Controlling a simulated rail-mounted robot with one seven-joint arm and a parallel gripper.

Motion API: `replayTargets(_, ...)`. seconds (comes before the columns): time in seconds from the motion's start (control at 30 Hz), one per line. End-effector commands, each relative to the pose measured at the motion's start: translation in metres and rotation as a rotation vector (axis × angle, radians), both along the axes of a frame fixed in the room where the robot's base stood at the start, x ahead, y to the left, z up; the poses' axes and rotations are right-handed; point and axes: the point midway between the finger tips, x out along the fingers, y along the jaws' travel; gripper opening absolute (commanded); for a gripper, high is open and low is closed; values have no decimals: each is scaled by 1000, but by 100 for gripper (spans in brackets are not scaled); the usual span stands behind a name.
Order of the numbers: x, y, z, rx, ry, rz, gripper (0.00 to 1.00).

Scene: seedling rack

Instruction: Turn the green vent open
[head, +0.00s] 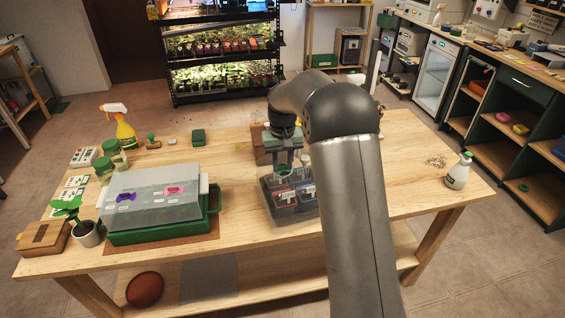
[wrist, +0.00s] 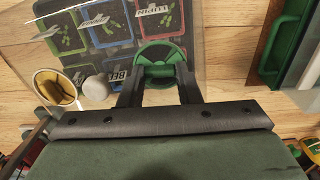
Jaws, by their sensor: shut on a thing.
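The green vent (wrist: 162,52) is a round dial with a raised bar across it, set in a clear cover (wrist: 205,40) over several labelled seedling pots. In the wrist view my gripper (wrist: 159,74) has its two dark fingers on either side of the bar, shut on the vent. In the head view the green vent (head: 285,170) shows only as a small green rim under my gripper (head: 286,163), above the clear box (head: 283,211) of pots. The arm hides the right part of that box.
A white spray bottle (head: 459,171) stands at the right. The tabletop between is mostly clear.

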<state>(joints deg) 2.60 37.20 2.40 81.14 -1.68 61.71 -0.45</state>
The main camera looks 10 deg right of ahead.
Motion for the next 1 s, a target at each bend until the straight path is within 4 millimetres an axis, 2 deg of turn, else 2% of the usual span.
replayTargets(0.3,0,0,0,1,-1,77,8)
replayTargets(0.73,0,0,0,0,-1,82,8)
replayTargets(0.77,0,0,0,0,-1,82,39)
replayTargets(0.8,0,0,0,0,-1,82,50)
replayTargets(0.83,0,0,0,0,-1,82,53)
replayTargets(1.0,0,0,0,1,0,82,53)
